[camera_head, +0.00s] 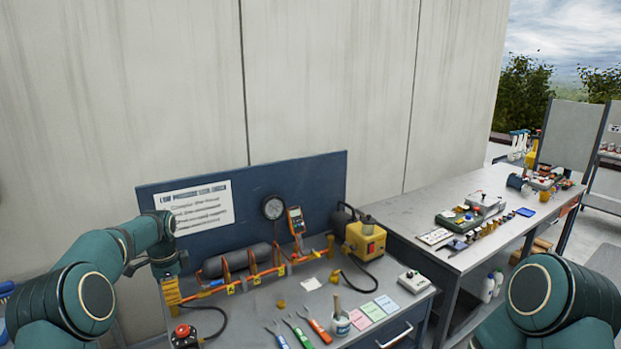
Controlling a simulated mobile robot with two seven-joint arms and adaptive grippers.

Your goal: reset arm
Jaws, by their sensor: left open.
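My left arm comes in from the left, and its wrist bends down over the left end of the workbench. My left gripper (170,284) is at the end of it, pointing down, small in the view and open. It is beside the left end of the copper pipe assembly (235,284); I cannot tell whether they touch. I see nothing held in it. My right arm shows only as a rounded teal link at the lower right, and its gripper is out of view.
The bench has a blue back panel (325,180) with a gauge (273,207). A second table (395,214) with many parts is at the right.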

